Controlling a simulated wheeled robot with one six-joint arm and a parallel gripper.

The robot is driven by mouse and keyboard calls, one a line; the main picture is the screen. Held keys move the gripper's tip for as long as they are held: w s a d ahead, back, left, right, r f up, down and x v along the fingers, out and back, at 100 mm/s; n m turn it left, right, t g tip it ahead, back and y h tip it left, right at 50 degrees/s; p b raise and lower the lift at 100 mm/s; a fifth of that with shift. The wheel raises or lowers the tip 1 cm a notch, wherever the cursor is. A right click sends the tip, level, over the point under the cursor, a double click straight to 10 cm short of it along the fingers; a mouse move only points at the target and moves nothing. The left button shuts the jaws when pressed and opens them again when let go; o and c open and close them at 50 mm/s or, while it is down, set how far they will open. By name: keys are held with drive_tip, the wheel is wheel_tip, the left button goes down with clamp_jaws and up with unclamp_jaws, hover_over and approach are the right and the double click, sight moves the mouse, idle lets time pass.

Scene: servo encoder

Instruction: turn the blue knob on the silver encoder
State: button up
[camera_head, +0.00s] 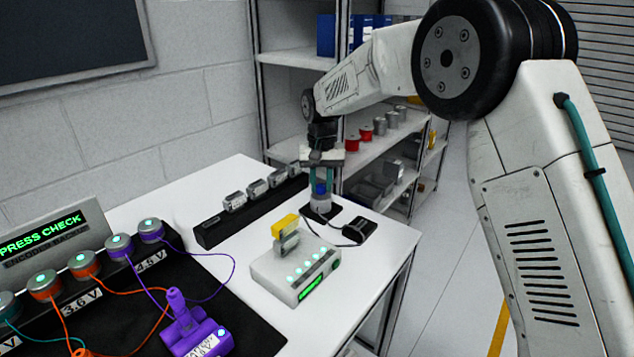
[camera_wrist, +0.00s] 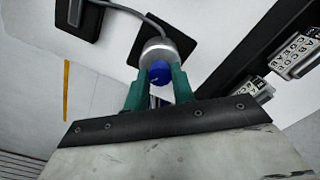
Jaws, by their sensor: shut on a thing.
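The silver encoder (camera_head: 321,207) stands on a black base near the far right part of the white table. Its blue knob (camera_head: 320,188) is on top. My gripper (camera_head: 322,172) points straight down over it, with its teal fingers on either side of the knob. In the wrist view the fingers of my gripper (camera_wrist: 160,80) are shut on the blue knob (camera_wrist: 160,73), and the silver encoder body (camera_wrist: 157,48) shows just beyond it. The lower part of the knob is partly hidden by the fingers.
A white box with green lights (camera_head: 296,273) and a yellow-topped part (camera_head: 285,226) stands in front. A black rack (camera_head: 225,228) with silver parts is to the left. A purple device (camera_head: 195,332) and a wired row of knobs are at lower left. A cable runs from the encoder to a black block (camera_head: 358,230).

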sight(321, 186)
drive_tip(key=m, duration=0.5)
drive_tip(key=shift+w+r+m, duration=0.1)
drive_tip(key=shift+r+m, duration=0.05)
drive_tip(key=shift+m, duration=0.15)
drive_tip(key=m, duration=0.5)
drive_tip(key=shift+m, duration=0.3)
drive_tip(key=o, duration=1)
drive_tip(key=shift+a, duration=0.1)
wheel_tip(321, 186, up, 8)
drive_tip(key=shift+f, duration=0.2)
